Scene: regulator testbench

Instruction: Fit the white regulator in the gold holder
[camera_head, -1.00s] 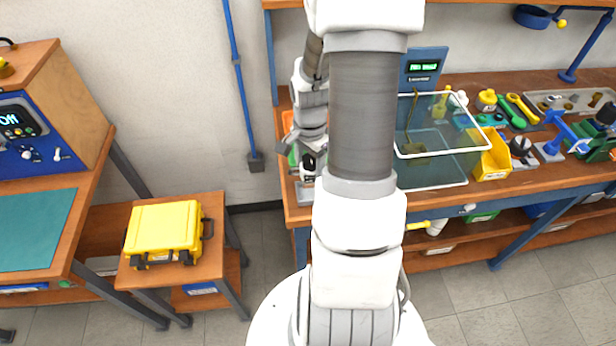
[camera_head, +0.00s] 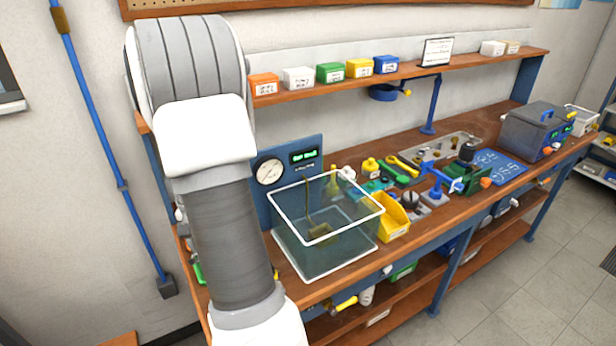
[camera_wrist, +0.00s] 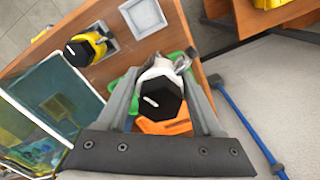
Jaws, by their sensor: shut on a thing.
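The white regulator (camera_wrist: 154,72), with a black hexagonal knob, is between the fingers of my gripper (camera_wrist: 162,85) in the wrist view. My gripper is shut on it, and the knob faces the camera. It is over the left end of the bench, with the fixture plates beyond it. In the head view my arm hides the gripper and the regulator. I cannot make out a gold holder for certain. A tray (camera_head: 432,157) at the back of the bench holds small gold-coloured parts, too small to tell apart.
A yellow regulator (camera_wrist: 101,43) sits on a grey square plate beside an empty grey square plate (camera_wrist: 144,17). A clear tank (camera_head: 345,262) with a dull gold block (camera_head: 320,230) inside stands near my arm. A yellow bin (camera_head: 394,222) is right of it. Green and orange items lie below my gripper.

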